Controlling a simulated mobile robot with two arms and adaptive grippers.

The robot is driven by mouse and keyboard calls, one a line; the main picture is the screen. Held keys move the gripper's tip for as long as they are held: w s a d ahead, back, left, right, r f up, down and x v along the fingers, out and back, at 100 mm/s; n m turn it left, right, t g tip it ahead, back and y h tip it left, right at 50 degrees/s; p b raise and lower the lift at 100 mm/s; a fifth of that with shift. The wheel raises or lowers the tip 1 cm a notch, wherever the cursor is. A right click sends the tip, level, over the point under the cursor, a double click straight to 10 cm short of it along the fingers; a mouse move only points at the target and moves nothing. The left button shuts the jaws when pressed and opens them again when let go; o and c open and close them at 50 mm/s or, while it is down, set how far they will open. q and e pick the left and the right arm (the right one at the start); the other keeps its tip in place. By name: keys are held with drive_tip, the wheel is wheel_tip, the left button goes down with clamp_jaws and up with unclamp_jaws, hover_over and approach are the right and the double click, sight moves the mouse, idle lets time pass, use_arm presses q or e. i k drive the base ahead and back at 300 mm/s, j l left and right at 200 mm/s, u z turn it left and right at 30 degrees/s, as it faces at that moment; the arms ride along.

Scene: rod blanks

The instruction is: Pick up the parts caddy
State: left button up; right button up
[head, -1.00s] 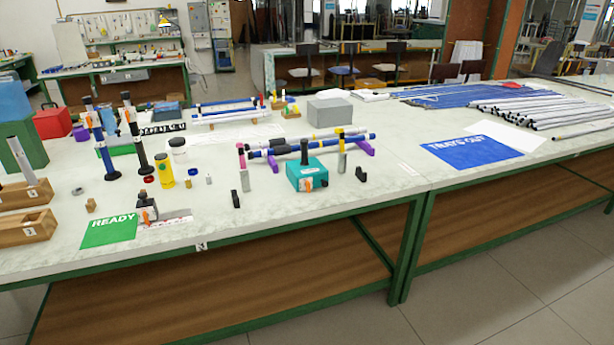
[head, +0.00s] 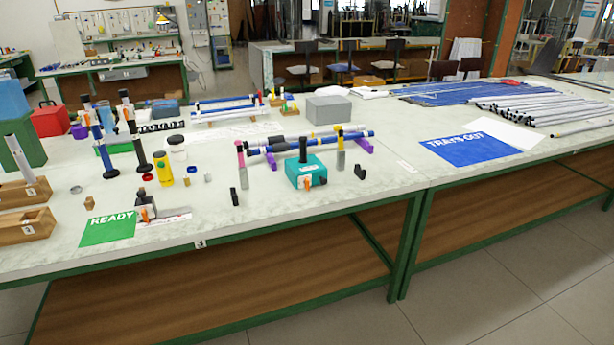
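The parts caddy is most likely the teal block-shaped box (head: 306,175) near the front middle of the bench in the head view. A dark upright post with a crossbar rises from its top, and an orange piece shows on its front face. It stands just in front of a rack of blue and white rods (head: 330,142) on purple supports, and the post overlaps the rods in the picture. Whether they touch cannot be told. Neither of my grippers shows in the head view.
A yellow bottle (head: 164,169), a green READY mat (head: 107,229) and wooden trays (head: 22,224) lie left. A blue mat (head: 470,149) lies right. The bench front between is clear.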

sight(303, 164)
drive_tip(key=i+l+u, duration=0.35)
drive_tip(key=i+l, duration=0.35)
drive_tip(key=i, duration=0.25)
drive_tip(key=i+l+u, duration=0.3)
drive_tip(key=i+l, duration=0.55)
drive_tip(key=j, duration=0.2)
drive_tip(key=k+j, duration=0.45)
drive_tip(key=k, duration=0.15)
drive_tip(key=i+l, duration=0.25)
drive_tip(key=i, duration=0.25)
